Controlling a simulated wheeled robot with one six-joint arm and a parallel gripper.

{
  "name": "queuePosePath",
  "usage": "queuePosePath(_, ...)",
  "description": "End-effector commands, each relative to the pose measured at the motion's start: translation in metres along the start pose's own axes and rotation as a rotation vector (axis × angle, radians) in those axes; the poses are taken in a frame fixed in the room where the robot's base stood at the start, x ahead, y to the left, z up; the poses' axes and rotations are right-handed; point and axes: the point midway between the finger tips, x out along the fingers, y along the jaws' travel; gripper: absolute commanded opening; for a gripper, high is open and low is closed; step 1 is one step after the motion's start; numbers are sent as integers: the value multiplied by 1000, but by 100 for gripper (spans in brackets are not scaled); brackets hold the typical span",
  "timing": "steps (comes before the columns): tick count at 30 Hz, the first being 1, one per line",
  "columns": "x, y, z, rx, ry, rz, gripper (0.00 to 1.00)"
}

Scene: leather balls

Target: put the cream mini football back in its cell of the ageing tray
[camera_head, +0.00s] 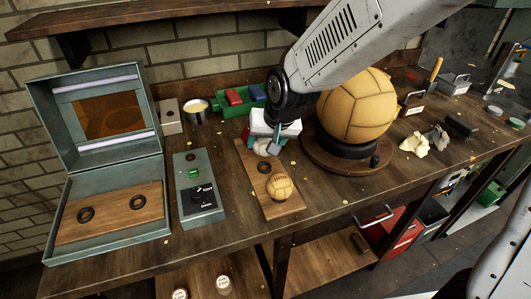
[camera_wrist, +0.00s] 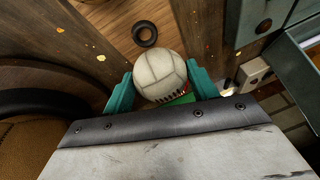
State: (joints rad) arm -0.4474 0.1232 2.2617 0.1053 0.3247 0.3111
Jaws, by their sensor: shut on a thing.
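The cream mini football (camera_wrist: 160,75) sits between the teal fingers of my gripper (camera_wrist: 160,88) in the wrist view; they are shut on it from both sides. In the head view my gripper (camera_head: 264,148) hangs over the back end of a narrow wooden board, and the cream ball is mostly hidden. This board (camera_head: 252,180) bears an empty black ring (camera_head: 264,167), and a tan mini football (camera_head: 280,187) rests nearer its front. The empty ring also shows in the wrist view (camera_wrist: 144,33), apart from the ball. Another wooden board (camera_head: 110,212) with two empty black rings lies in the open grey-green box.
A control box (camera_head: 198,190) stands just left of the narrow board. A large tan ball (camera_head: 357,106) on a round stand (camera_head: 332,157) stands close on the right. Behind are a mug (camera_head: 197,111) and a green bin (camera_head: 228,107). The open box lid (camera_head: 72,150) rises at left.

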Motion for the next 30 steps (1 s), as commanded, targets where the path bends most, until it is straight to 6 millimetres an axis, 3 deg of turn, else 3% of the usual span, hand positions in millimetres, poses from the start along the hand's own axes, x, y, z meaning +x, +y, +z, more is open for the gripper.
queuePosePath(10, 35, 7, 15, -1, -2, 1, 29)
queuePosePath(23, 41, 8, 17, -1, 1, -1, 29)
queuePosePath(24, 42, 8, 17, -1, 0, -1, 61)
queuePosePath(26, 41, 8, 17, -1, 1, -1, 77)
queuePosePath(30, 41, 8, 17, -1, 1, -1, 80)
